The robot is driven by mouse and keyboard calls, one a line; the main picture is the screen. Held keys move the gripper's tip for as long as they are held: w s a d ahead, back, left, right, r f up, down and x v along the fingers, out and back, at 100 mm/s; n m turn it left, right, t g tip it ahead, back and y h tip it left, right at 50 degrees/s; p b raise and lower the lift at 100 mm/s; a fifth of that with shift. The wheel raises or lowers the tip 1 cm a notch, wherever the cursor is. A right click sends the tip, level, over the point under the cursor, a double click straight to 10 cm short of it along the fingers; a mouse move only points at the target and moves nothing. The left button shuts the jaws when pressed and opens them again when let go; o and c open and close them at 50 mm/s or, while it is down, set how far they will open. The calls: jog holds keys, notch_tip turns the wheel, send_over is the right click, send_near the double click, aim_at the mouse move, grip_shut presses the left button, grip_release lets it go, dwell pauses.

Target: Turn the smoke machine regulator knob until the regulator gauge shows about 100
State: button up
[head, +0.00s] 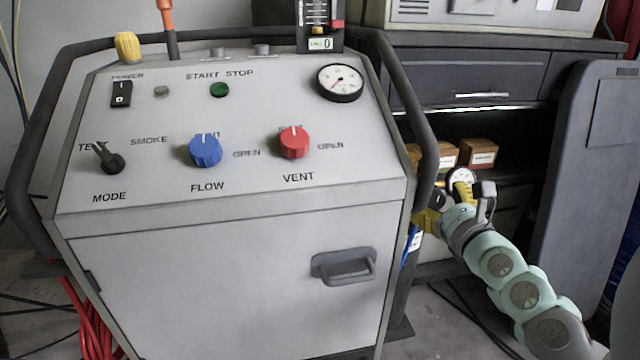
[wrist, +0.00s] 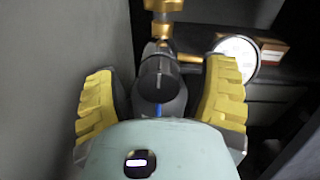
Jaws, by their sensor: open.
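The black regulator knob (wrist: 160,78) sits in the middle of the wrist view, in front of brass fittings (wrist: 163,20). My gripper (wrist: 163,105) is open, with one yellow padded finger on each side of the knob. Gaps show between the knob and both fingers, so I see no contact. The regulator gauge (wrist: 236,55) is a pale round dial at the upper right of the wrist view, washed out. In the head view the gauge (head: 461,176) is small and its reading cannot be made out. My gripper (head: 443,207) is there beside the smoke machine (head: 220,270), partly hiding the regulator.
The grey smoke machine panel has a blue FLOW knob (head: 205,150), a red VENT knob (head: 295,142) and a black MODE knob (head: 108,158). Its side rail (head: 425,130) is close to my gripper. Small boxes (head: 478,153) stand on the dark shelf behind.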

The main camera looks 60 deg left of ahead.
jog(key=shift+o, duration=0.2)
jog(key=shift+s, duration=0.1)
jog(key=c, duration=1.2)
